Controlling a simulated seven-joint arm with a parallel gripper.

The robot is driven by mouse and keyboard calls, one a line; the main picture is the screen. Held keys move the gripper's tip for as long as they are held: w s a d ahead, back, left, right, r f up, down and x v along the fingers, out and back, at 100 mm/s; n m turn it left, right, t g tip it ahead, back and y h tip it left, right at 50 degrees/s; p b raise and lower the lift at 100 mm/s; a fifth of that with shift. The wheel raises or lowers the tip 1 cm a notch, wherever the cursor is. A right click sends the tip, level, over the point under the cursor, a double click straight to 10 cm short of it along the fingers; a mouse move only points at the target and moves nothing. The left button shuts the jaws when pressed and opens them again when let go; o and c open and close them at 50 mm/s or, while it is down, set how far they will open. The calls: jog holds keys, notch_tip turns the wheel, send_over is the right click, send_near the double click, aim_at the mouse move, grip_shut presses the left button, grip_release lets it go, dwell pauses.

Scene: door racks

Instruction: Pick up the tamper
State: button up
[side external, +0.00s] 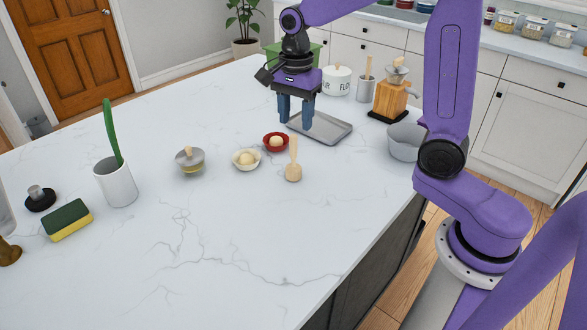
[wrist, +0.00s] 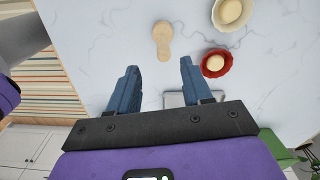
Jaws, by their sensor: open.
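No object is clearly marked as the tamper. A pale wooden tool (side external: 293,168) with a broad head and thin handle lies on the white counter; it also shows in the wrist view (wrist: 162,38). A black disc with a metal knob (side external: 40,198) sits at the far left, and either could be the tamper. My gripper (side external: 296,118) is open and empty, its blue fingers pointing down over the near-left part of a grey tray (side external: 335,127). In the wrist view my gripper's fingers (wrist: 159,66) stand apart, with the wooden tool beyond them.
A red bowl (side external: 275,140) and a cream bowl (side external: 246,160), each holding a pale ball, sit near the wooden tool. A grey bowl (side external: 403,141) is right. The front counter is clear.

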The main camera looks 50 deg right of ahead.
aim_at(293, 156)
jog(key=f, duration=0.9)
jog(key=shift+w+a, duration=0.1)
jog(key=shift+w, duration=0.15)
grip_shut()
